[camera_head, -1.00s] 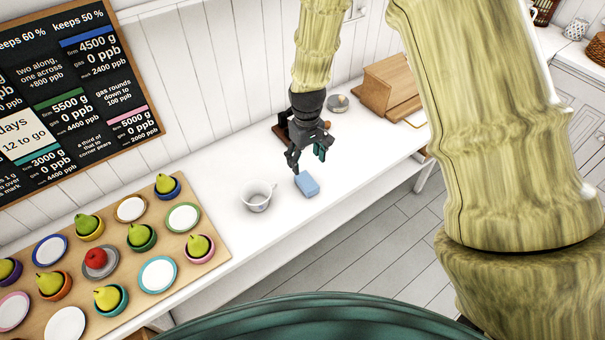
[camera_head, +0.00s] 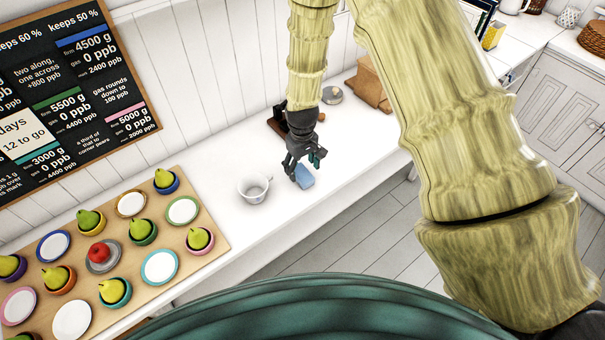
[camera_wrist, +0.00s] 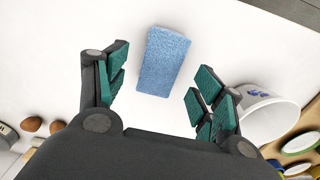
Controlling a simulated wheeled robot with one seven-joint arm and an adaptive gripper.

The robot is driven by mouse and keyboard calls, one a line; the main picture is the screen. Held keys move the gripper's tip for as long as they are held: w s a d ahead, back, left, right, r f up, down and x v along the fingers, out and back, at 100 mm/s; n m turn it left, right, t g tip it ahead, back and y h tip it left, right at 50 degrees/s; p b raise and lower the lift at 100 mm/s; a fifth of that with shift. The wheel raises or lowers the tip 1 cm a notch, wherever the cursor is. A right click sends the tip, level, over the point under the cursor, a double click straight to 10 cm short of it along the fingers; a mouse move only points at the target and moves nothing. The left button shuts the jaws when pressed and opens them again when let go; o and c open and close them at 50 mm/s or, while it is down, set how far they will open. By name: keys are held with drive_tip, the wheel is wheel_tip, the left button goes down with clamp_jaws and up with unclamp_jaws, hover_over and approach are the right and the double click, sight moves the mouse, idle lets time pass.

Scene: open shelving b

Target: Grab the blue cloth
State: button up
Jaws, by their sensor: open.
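The blue cloth (camera_head: 304,177) is a small folded block lying flat on the white counter. In the wrist view the cloth (camera_wrist: 163,62) lies just beyond and between my fingertips, slightly tilted. My gripper (camera_head: 302,164) is open and empty, pointing down over the cloth; in the head view it hides part of it. In the wrist view the green finger pads (camera_wrist: 158,90) stand apart on either side, with the cloth nearer the left one. I cannot tell the exact height left between fingertips and counter.
A white cup (camera_head: 254,188) stands on the counter close to the left of my gripper; it also shows in the wrist view (camera_wrist: 262,112). A wooden board (camera_head: 214,216) with pears in bowls and plates is further left. A wooden box (camera_head: 370,84) stands behind.

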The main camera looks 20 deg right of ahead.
sight(302, 173)
drive_tip(key=shift+s+f+p, duration=0.1)
drive_tip(key=shift+f+p, duration=0.4)
drive_tip(key=shift+f, duration=0.1)
drive_tip(key=shift+f+p, duration=0.3)
drive_tip(key=shift+f, duration=0.9)
drive_tip(key=c, duration=1.1)
